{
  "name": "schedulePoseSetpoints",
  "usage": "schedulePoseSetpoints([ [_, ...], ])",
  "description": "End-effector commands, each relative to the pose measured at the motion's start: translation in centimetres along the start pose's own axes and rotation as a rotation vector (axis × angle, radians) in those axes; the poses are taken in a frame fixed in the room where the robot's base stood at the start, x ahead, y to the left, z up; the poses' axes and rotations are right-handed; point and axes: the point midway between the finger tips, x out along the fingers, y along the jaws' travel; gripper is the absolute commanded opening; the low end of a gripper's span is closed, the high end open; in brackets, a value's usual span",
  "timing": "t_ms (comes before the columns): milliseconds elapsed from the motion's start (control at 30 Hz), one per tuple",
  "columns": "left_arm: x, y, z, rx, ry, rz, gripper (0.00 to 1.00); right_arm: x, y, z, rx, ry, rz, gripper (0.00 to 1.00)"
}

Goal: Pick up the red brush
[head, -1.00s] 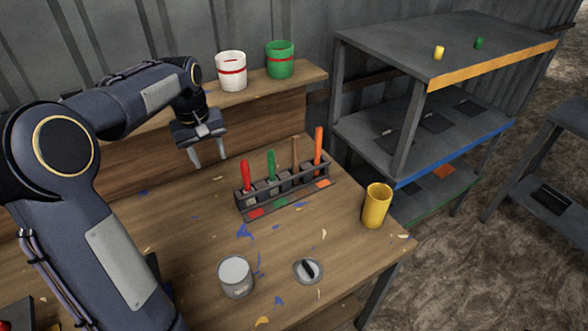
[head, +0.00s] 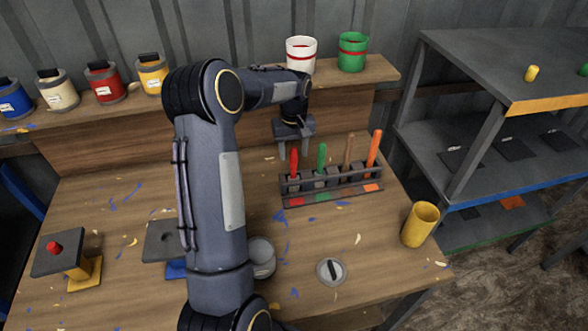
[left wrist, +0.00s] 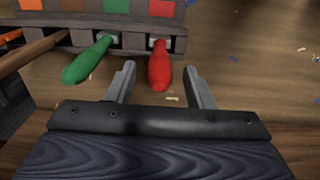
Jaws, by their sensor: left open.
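The red brush (head: 294,160) stands handle up in the leftmost slot of a dark rack (head: 334,190) on the workbench. My left gripper (head: 296,146) is open just behind the rack, at the red handle. In the left wrist view the red brush's handle (left wrist: 160,68) lies between the tips of the open left gripper (left wrist: 160,80), with a gap on both sides. The green brush (left wrist: 90,60) is just outside the left finger there. The brush's lower end is hidden in the rack. My right gripper is not in view.
Green (head: 321,158), brown (head: 347,150) and orange (head: 373,150) handles stand in the same rack. A yellow cup (head: 420,225), a grey can (head: 262,258) and a round lid (head: 331,271) are on the bench. White (head: 301,54) and green (head: 352,52) pots stand on the back shelf.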

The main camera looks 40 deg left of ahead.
Motion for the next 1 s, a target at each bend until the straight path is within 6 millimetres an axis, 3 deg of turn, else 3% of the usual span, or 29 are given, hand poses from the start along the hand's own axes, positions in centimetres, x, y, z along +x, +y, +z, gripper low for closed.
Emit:
schedulePoseSetpoints([
  [267, 0.3, 0.0, 0.0, 0.001, 0.001, 0.001, 0.46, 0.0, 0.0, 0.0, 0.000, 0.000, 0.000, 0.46],
  [600, 0.3, 0.0, 0.0, 0.001, 0.001, 0.001, 0.01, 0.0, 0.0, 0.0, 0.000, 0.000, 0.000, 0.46],
  [867, 0.1, 0.0, 0.0, 0.001, 0.002, 0.002, 0.00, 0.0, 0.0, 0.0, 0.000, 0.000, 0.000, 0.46],
  [1000, -1.3, 0.1, -0.1, 0.000, 0.007, 0.003, 0.00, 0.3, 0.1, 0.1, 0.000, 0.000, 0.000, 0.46],
])
